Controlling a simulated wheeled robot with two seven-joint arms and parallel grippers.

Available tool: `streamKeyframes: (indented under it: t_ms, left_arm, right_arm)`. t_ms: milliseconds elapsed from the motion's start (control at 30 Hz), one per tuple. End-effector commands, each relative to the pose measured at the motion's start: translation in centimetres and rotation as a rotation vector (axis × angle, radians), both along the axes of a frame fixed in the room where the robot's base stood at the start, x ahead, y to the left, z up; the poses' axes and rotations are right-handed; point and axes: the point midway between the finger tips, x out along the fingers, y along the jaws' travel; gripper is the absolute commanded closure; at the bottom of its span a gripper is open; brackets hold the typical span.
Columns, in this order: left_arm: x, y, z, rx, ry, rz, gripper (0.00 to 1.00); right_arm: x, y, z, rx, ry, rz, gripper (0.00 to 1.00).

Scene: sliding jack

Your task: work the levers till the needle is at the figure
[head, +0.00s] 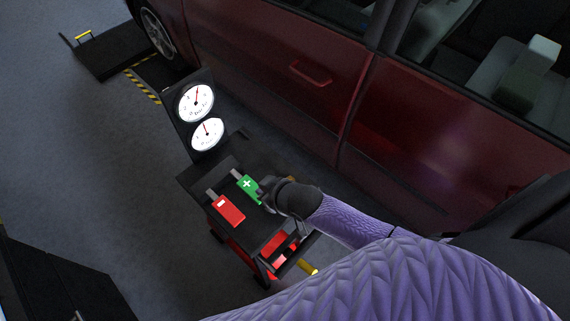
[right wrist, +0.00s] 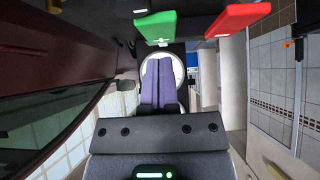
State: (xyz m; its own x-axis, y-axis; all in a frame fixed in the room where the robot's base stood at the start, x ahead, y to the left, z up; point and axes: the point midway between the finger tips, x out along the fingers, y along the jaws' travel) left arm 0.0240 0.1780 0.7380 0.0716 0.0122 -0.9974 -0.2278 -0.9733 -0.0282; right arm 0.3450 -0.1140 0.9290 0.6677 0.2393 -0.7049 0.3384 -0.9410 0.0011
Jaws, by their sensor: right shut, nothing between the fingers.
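The green lever with a white plus (head: 248,187) and the red lever with a white minus (head: 229,210) sit side by side on the black console (head: 195,180). Both show at the top of the right wrist view, green (right wrist: 155,27) and red (right wrist: 238,19). My right gripper (head: 266,191) is shut and empty, close beside the green lever's near end; I cannot tell whether they touch. The upper gauge (head: 195,103) and lower gauge (head: 208,135) have white faces and red needles, both pointing roughly upward. Their figures are too small to read. My left gripper is out of view.
A dark red car (head: 270,60) stands close behind and to the right of the console. A black ramp plate (head: 100,52) with a yellow handle lies by its wheel. A black cabinet (head: 50,285) is at lower left. The floor (head: 90,170) left of the console is clear.

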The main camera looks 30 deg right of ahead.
Motion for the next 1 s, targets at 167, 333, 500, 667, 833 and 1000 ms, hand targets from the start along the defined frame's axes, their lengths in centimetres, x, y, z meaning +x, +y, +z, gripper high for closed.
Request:
streamKeyframes:
  t_ms: [167, 333, 500, 667, 833, 1000]
  left_arm:
    - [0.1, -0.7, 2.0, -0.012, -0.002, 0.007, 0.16]
    - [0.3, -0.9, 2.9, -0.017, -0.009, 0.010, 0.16]
    - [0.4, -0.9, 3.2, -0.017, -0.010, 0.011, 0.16]
    - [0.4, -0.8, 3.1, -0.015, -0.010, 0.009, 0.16]
    - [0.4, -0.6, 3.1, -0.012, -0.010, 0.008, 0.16]
    - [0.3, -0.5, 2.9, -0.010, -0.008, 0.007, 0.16]
  right_arm:
    - [-3.8, -1.3, 2.6, -0.002, 0.006, 0.001, 1.00]
    - [-6.4, -2.2, 4.1, 0.000, 0.005, 0.000, 1.00]
    - [-7.4, -2.6, 4.7, -0.001, 0.004, -0.001, 1.00]
    - [-7.6, -2.7, 4.7, 0.000, 0.003, -0.001, 1.00]
    - [-7.5, -2.7, 4.7, 0.000, 0.003, 0.000, 1.00]
    - [-7.6, -2.8, 4.2, -0.004, 0.009, -0.004, 1.00]
